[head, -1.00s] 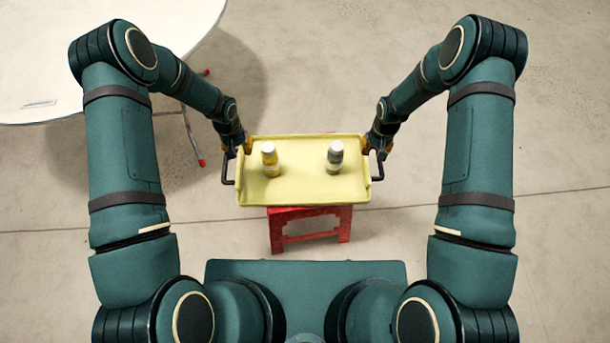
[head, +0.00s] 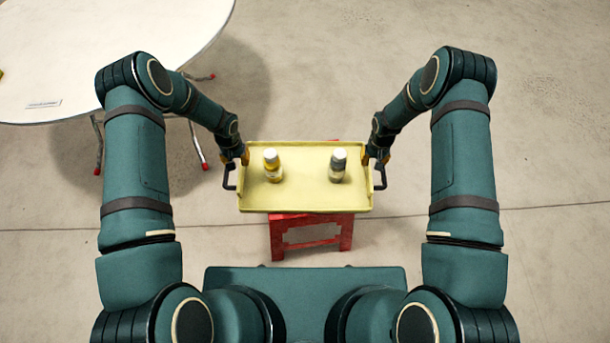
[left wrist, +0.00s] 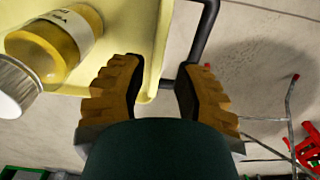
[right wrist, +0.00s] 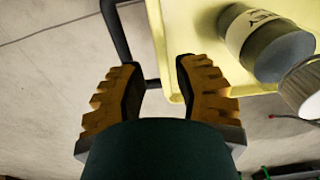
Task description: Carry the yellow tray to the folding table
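The yellow tray (head: 305,200) sits over a red stool (head: 345,230) and appears to rest on it. A yellow bottle (head: 272,167) stands on its left part and a grey bottle (head: 338,166) on its right part. A dark handle (head: 229,177) is at the left end, another (head: 380,176) at the right. My left gripper (left wrist: 163,88) is open, its fingers apart on either side of the left handle's end by the tray's edge. My right gripper (right wrist: 160,88) is open in the same way at the right handle. Contact with the handles cannot be told.
The round white folding table (head: 130,60) stands at the upper left, with metal legs and red feet (head: 204,164). A small label and part of a yellow item (head: 1,75) show on it. The floor to the right is clear.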

